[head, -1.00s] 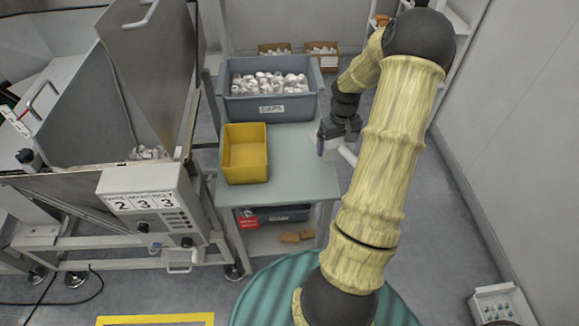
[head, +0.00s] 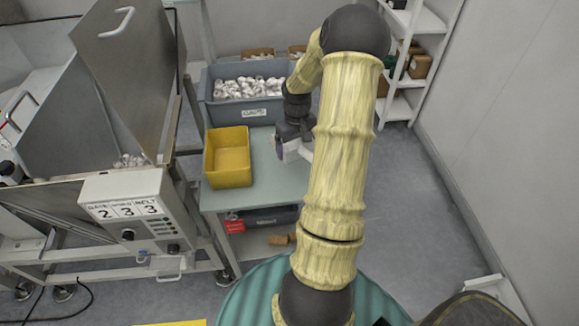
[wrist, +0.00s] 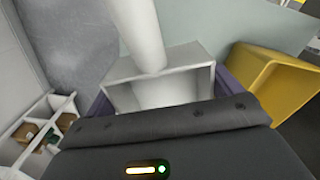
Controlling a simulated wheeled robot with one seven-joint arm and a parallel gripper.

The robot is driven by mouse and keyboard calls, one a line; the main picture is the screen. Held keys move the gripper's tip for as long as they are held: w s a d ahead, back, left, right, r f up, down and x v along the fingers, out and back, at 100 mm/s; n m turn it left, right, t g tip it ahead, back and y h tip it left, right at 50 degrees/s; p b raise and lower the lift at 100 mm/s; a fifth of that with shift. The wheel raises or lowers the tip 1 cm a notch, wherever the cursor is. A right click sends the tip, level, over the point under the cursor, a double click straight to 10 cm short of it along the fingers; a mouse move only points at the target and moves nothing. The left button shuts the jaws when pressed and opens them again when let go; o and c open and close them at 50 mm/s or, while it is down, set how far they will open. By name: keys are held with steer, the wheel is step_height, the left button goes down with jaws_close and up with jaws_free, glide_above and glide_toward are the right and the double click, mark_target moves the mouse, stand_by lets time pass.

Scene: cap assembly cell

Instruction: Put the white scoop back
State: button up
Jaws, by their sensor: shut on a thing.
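My gripper (head: 288,146) is shut on the white scoop (head: 297,152), above the right part of the pale green table (head: 265,188) in the head view. In the wrist view the scoop (wrist: 170,90) is a square white box with a thick round handle (wrist: 143,35) pointing away, between the purple fingers of my gripper (wrist: 163,98). Whether the scoop touches the table cannot be told. My arm hides part of the scoop and the table's right side.
A yellow bin (head: 228,180) stands left of my gripper on the table. A grey tub (head: 222,112) of white caps is behind it. A hopper machine with a control box (head: 125,185) stands left. A white shelf rack (head: 425,55) is at the back right. Floor right of my arm is clear.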

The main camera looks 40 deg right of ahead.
glide_above(295, 173)
steer(key=shift+f, duration=3.1)
steer(key=shift+f, duration=1.85)
steer(key=shift+f, duration=0.1)
steer(key=o, duration=0.9)
steer(key=shift+c, duration=0.2)
step_height(295, 173, up, 12)
steer(key=shift+r, duration=0.1)
